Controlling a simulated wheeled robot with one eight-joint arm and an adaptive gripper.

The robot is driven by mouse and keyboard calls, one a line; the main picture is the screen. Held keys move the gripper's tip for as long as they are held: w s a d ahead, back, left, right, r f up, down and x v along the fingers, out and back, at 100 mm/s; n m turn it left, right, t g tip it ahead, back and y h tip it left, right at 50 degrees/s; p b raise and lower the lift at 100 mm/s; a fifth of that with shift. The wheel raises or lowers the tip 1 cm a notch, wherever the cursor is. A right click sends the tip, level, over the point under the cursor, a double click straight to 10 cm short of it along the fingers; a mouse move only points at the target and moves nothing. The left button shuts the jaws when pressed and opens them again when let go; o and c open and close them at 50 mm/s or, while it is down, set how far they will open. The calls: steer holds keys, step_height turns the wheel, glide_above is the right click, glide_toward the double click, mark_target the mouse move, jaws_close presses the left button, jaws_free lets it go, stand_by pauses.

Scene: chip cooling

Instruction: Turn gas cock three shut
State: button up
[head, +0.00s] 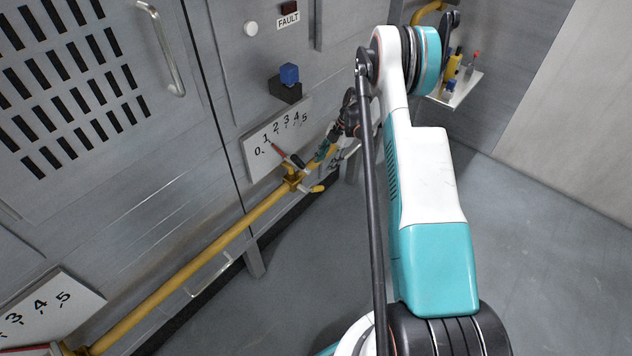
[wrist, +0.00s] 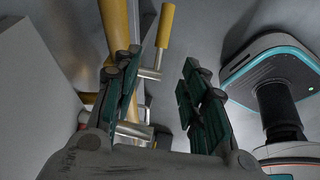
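A gas cock (head: 292,181) with a yellow lever (head: 317,188) and a red pointer (head: 290,156) sits on the yellow pipe. The pointer's tip lies near the 1 on a white scale plate (head: 252,163) marked 0 to 5. No cock number is readable. My gripper (head: 325,152) is just right of the cock in the head view, small and partly hidden by my arm. In the wrist view my gripper (wrist: 160,65) has its green-padded fingers apart. A yellow handle (wrist: 165,25) on a metal stem stands near the left fingertip, with nothing clearly held.
The yellow pipe (head: 195,262) runs along the grey machine's front. A second scale plate (head: 60,300) is at lower left. A dark box with a blue knob (head: 289,74) juts out above the cock. The floor (head: 545,230) at right is clear.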

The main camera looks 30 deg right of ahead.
mark_target(315, 188)
steer(key=b+x, duration=0.1)
steer(key=x, duration=0.4)
steer(key=b+x, duration=0.2)
steer(key=x, duration=0.3)
steer(key=d+b+x, duration=0.1)
steer(key=b+x, duration=0.1)
steer(key=x, duration=0.3)
steer(key=shift+d+f, duration=0.15)
steer(key=shift+f, duration=0.05)
steer(key=shift+r, duration=0.1)
jaws_close()
